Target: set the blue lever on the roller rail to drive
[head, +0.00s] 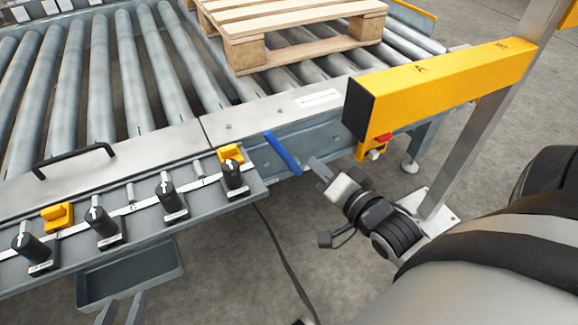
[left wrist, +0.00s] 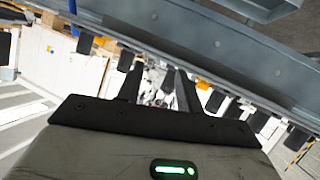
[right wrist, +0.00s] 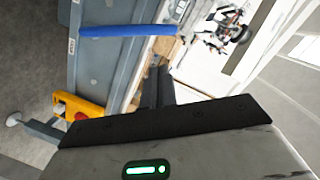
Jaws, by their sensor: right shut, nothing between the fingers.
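The blue lever (head: 283,153) is on the side face of the roller rail (head: 330,124), slanting down to the right in the head view. In the right wrist view the blue lever (right wrist: 125,31) lies nearly level across the rail's side. My right gripper (head: 318,167) is shut and empty, its tips just right of the lever's lower end with a small gap. Its closed fingers (right wrist: 158,82) show below the lever in the right wrist view. My left gripper (head: 122,308) is open and empty at the bottom; its parted fingers also show in the left wrist view (left wrist: 158,85).
A control strip with several black knobs (head: 172,200) and yellow blocks (head: 57,216) runs along the rail's front left. A grey tray (head: 130,273) hangs below. A yellow beam (head: 440,80) on a metal post stands right of the lever. A wooden pallet (head: 300,30) sits on the rollers.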

